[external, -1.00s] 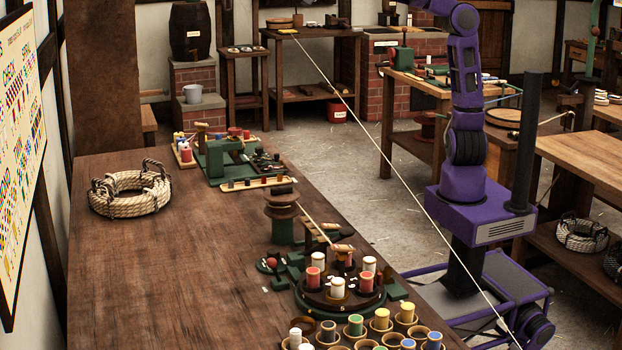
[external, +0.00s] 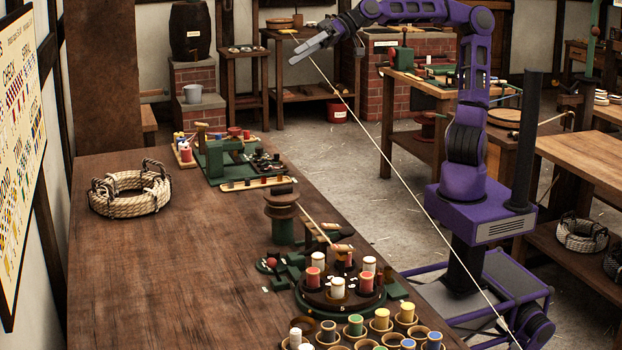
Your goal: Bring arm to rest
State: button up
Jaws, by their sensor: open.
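My purple arm (external: 468,70) rises from its base and bends over to the left at the top. My gripper (external: 303,53) is at the upper middle of the external view, with its grey fingers pointing left and slightly down. It is open and empty, in the air well above the floor and beyond the far end of the long table. From this side the two fingers nearly overlap, and the gap between them is hard to see.
The brown table (external: 150,260) holds a rope basket (external: 130,193), a green device (external: 222,155), a round spool carousel (external: 340,292) and several cups of spools. A taut rope (external: 385,160) crosses diagonally in front of my arm. A workbench (external: 440,88) stands behind it.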

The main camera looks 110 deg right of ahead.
jog(key=s+a+f+n+g+h, duration=0.1)
jog(key=s+a+f+n+g, duration=0.1)
jog(key=s+f, duration=0.8)
jog(key=s+a+f+n+g+h, duration=0.2)
jog(key=s+a+f+g, duration=0.3)
jog(key=s+f, duration=0.5)
jog(key=s, duration=0.3)
jog(key=shift+a+n, duration=0.4)
jog(key=shift+f, duration=0.1)
